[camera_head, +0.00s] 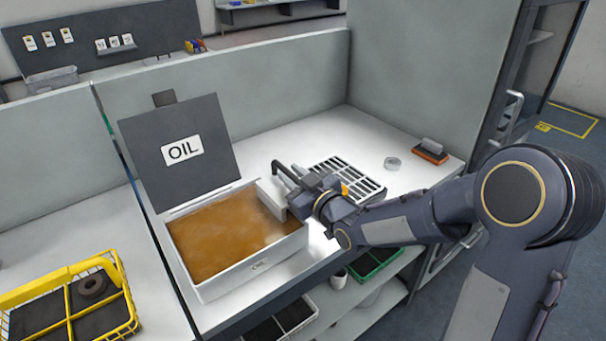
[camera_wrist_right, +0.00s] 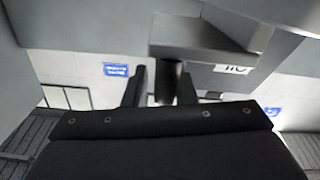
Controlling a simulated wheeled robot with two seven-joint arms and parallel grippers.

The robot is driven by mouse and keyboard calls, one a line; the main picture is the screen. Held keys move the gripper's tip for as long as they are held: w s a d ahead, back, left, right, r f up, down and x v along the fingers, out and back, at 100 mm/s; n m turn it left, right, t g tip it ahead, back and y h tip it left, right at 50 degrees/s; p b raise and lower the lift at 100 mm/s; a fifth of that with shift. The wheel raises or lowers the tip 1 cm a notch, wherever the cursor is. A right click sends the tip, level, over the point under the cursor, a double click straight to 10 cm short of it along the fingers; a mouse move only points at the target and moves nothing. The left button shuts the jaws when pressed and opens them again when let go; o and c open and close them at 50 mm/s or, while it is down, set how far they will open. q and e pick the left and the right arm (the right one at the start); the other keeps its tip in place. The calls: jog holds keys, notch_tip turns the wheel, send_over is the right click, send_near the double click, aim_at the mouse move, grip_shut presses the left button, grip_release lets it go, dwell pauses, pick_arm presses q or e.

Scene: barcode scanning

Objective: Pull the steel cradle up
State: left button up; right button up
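The oil tank (camera_head: 205,289) is a white box with brown oil and an upright dark lid (camera_head: 178,150) marked OIL. A pale grey block (camera_head: 272,195), which may be part of the steel cradle, stands at the tank's right end; no other cradle part is clear. My right gripper (camera_head: 290,182) reaches it from the right. In the right wrist view the gripper (camera_wrist_right: 162,85) has its fingers on either side of a dark grey post (camera_wrist_right: 166,80) below a grey block (camera_wrist_right: 205,40). A gap shows beside the left finger. My left gripper is out of view.
A slotted tray (camera_head: 345,180) lies behind my right gripper on the white bench. A yellow basket (camera_head: 122,290) holding a dark ring (camera_head: 91,284) stands left of the tank.

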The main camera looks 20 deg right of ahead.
grip_shut()
jog(key=shift+r, duration=0.1)
